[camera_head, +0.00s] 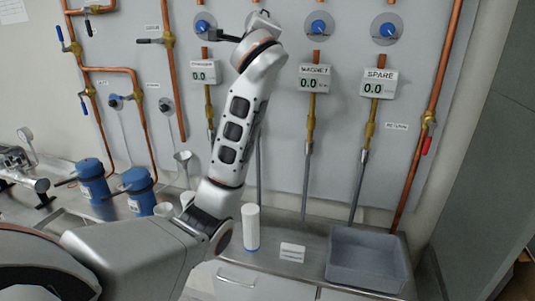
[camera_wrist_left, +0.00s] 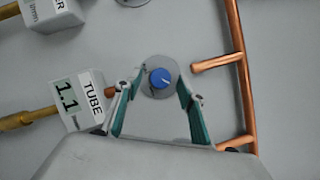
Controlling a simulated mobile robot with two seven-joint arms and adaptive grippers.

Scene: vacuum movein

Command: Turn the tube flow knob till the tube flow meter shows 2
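The tube flow knob (camera_wrist_left: 160,78) is a round blue knob with a white mark on a grey disc. It shows in the left wrist view. The tube flow meter (camera_wrist_left: 78,104) is a tilted white box there and reads 1.1. My left gripper (camera_wrist_left: 157,86) is open, its teal-padded fingers spread on either side of the knob with the knob between the tips. I see gaps beside the knob; depth contact cannot be told. In the head view my left arm hides the tube meter and most of its knob. My right gripper is not in view.
Other blue knobs, the left one (camera_head: 203,24), magnet (camera_head: 318,27) and spare (camera_head: 386,30), flank the arm above meters reading 0.0. Copper pipes (camera_wrist_left: 240,70) run near the gripper. Below stand a white cylinder (camera_head: 251,228), a grey bin (camera_head: 340,270) and blue pots (camera_head: 138,190).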

